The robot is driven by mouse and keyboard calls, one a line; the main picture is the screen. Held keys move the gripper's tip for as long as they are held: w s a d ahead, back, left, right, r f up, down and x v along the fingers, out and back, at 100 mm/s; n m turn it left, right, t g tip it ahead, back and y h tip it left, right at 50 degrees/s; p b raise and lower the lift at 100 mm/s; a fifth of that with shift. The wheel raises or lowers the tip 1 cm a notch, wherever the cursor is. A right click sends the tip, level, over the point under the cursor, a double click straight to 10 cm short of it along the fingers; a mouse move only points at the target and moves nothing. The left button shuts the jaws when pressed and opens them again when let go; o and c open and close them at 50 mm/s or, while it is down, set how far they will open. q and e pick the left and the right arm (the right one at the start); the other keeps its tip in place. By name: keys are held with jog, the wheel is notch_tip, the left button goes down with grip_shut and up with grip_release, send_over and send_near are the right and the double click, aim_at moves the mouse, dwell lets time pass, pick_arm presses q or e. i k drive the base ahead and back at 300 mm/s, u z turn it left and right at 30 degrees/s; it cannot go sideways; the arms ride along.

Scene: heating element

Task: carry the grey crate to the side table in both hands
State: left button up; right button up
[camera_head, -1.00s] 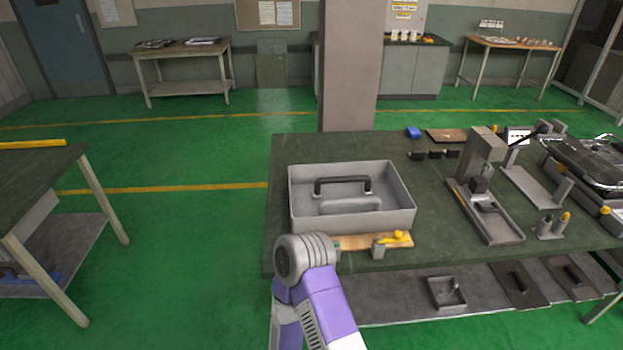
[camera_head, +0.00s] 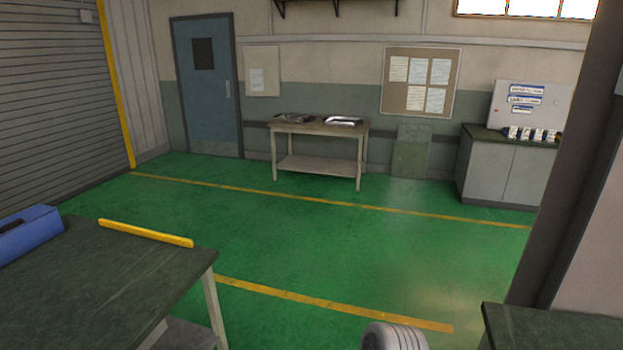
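The grey crate is not in view now. Neither of my grippers is in view; only a grey rounded part of my arm shows at the bottom edge, right of the middle. A dark-topped table (camera_head: 110,285) stands near at the lower left, and a small table with a lower shelf (camera_head: 318,127) stands against the back wall. I cannot tell which of them is the side table. A corner of the workbench (camera_head: 560,330) shows at the lower right.
A blue container (camera_head: 28,235) and a yellow bar (camera_head: 146,233) lie on the near left table. Metal trays (camera_head: 342,121) lie on the back table. A pillar (camera_head: 572,170) rises at the right. Green floor (camera_head: 330,240) is clear between the tables.

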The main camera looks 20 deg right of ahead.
aim_at(95, 273)
jog(key=i, duration=1.15)
jog(key=z, duration=4.15)
